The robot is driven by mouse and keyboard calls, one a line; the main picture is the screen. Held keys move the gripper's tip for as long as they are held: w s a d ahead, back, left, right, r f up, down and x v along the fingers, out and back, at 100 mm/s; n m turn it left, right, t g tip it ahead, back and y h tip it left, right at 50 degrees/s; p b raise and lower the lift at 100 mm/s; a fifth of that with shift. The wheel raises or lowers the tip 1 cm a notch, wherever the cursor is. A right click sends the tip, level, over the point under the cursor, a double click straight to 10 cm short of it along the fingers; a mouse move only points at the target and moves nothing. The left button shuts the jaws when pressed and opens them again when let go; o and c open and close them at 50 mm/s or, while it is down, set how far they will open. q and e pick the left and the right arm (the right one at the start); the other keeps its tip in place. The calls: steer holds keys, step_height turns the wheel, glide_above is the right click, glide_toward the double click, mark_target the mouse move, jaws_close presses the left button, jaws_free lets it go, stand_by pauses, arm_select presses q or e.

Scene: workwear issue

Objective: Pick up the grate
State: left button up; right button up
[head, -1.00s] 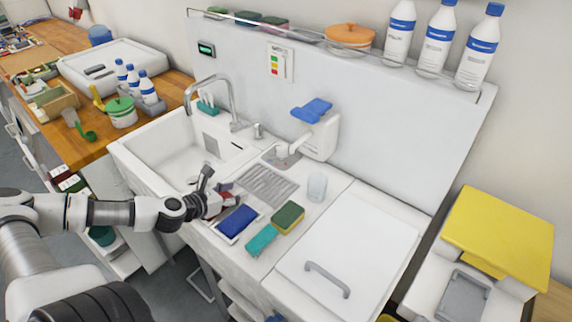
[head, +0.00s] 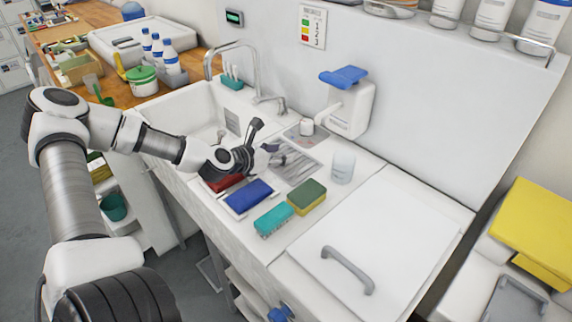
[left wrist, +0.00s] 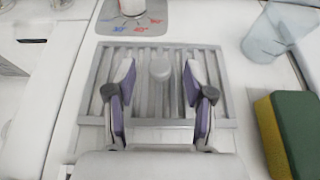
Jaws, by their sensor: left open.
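The grate (head: 303,169) is a grey slatted metal panel set in the white counter, just right of the sink. My left gripper (head: 264,140) is over the grate's left part in the head view. I cannot tell the height of the fingertips above the slats. My right gripper is not in view.
A blue pad (head: 248,196), a teal sponge (head: 273,219) and a green-yellow sponge (head: 307,197) lie in front of the grate. A clear cup (head: 343,166) stands to its right. The faucet (head: 255,80) rises behind the sink (head: 185,113). A white lid with a handle (head: 392,235) covers the right counter.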

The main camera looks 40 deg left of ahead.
arm_select(q)
steer(key=shift+w+f, duration=0.1)
steer(key=shift+w, duration=0.25)
jaws_close()
